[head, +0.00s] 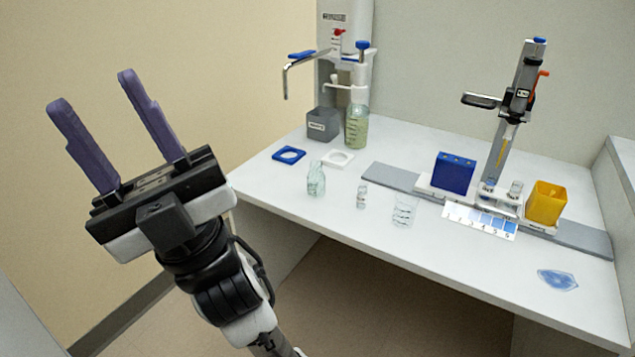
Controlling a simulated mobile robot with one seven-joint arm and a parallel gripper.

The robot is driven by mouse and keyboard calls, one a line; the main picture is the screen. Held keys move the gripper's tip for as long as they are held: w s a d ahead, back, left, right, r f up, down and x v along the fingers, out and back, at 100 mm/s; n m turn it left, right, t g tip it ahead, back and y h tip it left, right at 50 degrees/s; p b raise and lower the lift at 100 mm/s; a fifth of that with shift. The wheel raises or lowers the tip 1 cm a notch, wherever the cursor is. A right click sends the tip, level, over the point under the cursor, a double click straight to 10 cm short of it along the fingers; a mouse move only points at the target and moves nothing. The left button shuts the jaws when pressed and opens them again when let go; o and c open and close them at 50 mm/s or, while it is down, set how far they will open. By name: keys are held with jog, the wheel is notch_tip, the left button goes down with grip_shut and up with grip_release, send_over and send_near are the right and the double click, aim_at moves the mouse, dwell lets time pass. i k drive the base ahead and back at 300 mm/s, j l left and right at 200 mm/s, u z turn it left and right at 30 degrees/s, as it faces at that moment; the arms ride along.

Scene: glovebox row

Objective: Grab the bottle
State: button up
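A clear, greenish glass bottle (316,180) stands upright near the front left edge of the white bench (420,280). A small clear vial (362,196) stands to its right, and a clear beaker (404,211) stands further right. A larger bottle with greenish contents (356,128) stands at the back, below a dispenser. My gripper (93,88) is raised at the left, away from the bench and everything on it. Its two purple fingers point up and are spread apart, with nothing between them.
A blue square holder (289,154) and a white one (338,158) lie behind the glass bottle. A grey box (322,125) sits behind them. A pipetting stand (510,110), blue rack (453,173) and yellow bin (546,203) occupy the right. The front middle is clear.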

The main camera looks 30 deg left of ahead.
aim_at(316, 179)
jog(key=i+l+u, duration=0.3)
jog(key=i, duration=0.3)
jog(key=l+u, duration=0.1)
jog(key=u, duration=1.85)
